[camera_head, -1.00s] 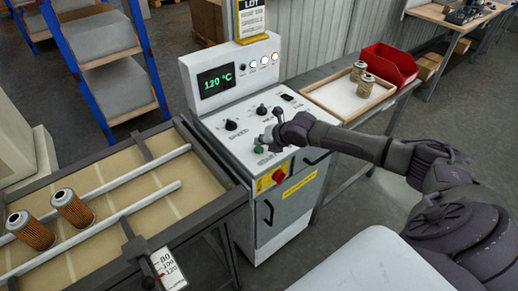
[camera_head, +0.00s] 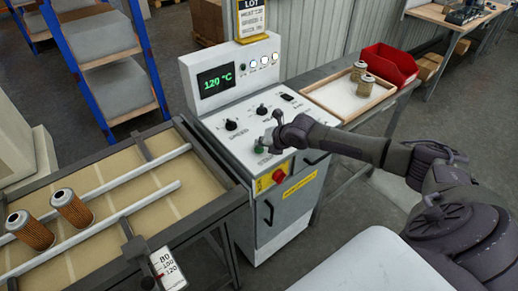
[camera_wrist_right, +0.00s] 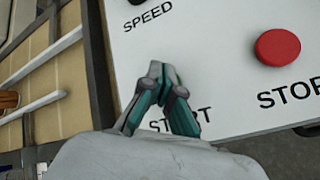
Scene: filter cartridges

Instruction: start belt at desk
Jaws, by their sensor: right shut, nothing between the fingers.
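The control cabinet (camera_head: 233,148) has a sloped white panel with knobs and a lit display (camera_head: 216,80) reading about 120 °C. My right gripper (camera_head: 266,141) is over the panel's front part, shut and empty. In the right wrist view its closed fingertips (camera_wrist_right: 160,76) are at the START label, which they partly cover. The belt (camera_head: 108,183) carries two orange filter cartridges (camera_head: 72,208) at left. My left gripper is not in view.
A red emergency button (camera_head: 282,170) on a yellow plate is on the cabinet's front, just below my right gripper. A wooden tray (camera_head: 318,102) with two cartridges and a red bin (camera_head: 388,66) stand to the right. Two pale rails (camera_head: 130,205) run along the belt.

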